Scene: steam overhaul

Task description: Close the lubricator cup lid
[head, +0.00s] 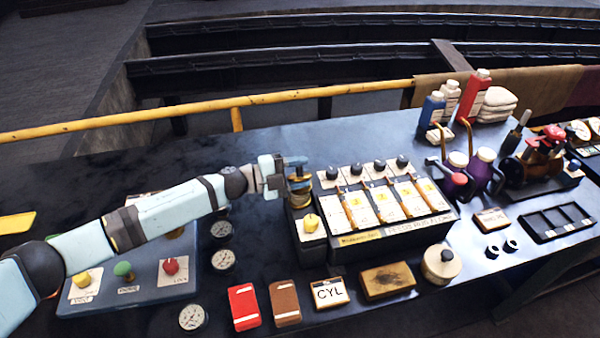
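A small brass cup (299,199), which looks like the lubricator cup, stands at the left end of the black lubricator box, behind a yellow knob (311,222). My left gripper (297,172) is right at the top of this cup, with its fingers pointing right. A dark piece, perhaps the lid, shows at the fingers, but the gripper hides much of it. I cannot tell whether the lid is open or whether the fingers touch it. The finger gap is too small to make out. My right gripper is not in view.
The lubricator box (390,232) has several dark knobs and glass strips just right of my gripper. A blue panel (130,290) with coloured knobs lies below my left arm. Gauges (223,260) lie between them. Oil cans (483,168) and bottles stand at right.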

